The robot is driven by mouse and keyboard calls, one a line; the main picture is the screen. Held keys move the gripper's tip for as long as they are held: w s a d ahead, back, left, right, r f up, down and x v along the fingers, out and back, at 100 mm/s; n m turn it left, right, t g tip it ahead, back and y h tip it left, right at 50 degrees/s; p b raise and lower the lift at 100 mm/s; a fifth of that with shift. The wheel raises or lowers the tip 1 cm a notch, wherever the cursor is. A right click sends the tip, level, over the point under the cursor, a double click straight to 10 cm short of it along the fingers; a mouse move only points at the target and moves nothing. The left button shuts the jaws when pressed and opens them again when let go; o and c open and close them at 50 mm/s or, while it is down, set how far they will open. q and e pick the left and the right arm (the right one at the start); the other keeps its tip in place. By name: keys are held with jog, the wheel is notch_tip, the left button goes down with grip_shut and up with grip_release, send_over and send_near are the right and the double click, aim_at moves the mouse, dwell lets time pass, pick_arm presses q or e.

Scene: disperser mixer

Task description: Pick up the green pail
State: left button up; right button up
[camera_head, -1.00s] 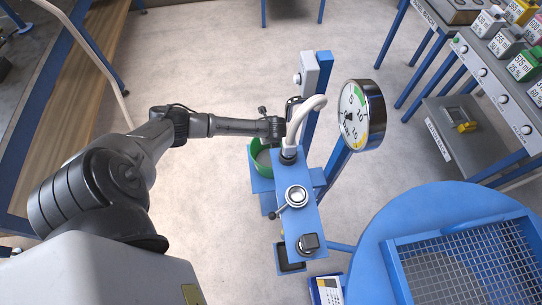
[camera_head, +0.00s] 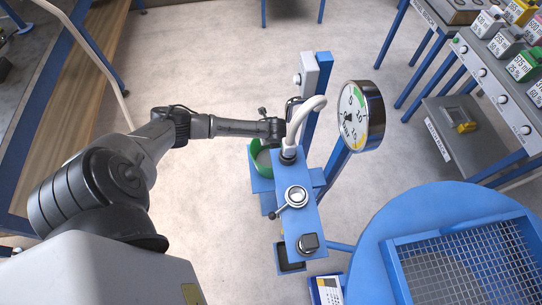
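The green pail (camera_head: 254,156) sits on the blue stand of the disperser mixer (camera_head: 293,180). The mixer's head and my arm hide part of the pail, and its green rim shows on the left side. My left arm comes in from the left, and its wrist end (camera_head: 270,127) is above and beside the pail, close to the mixer's grey hose. The fingers of my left gripper are hidden behind the mixer, so I cannot see whether they touch the pail. My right gripper is not in view.
A round gauge (camera_head: 361,115) stands right of the mixer. A blue round unit with a mesh grid (camera_head: 456,265) fills the lower right. A rack of small containers (camera_head: 505,45) is at the upper right. Open floor (camera_head: 205,65) lies behind the arm.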

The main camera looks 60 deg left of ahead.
pick_arm(q)
grip_shut()
jog(key=shift+w+r, duration=0.1)
dwell(0.8)
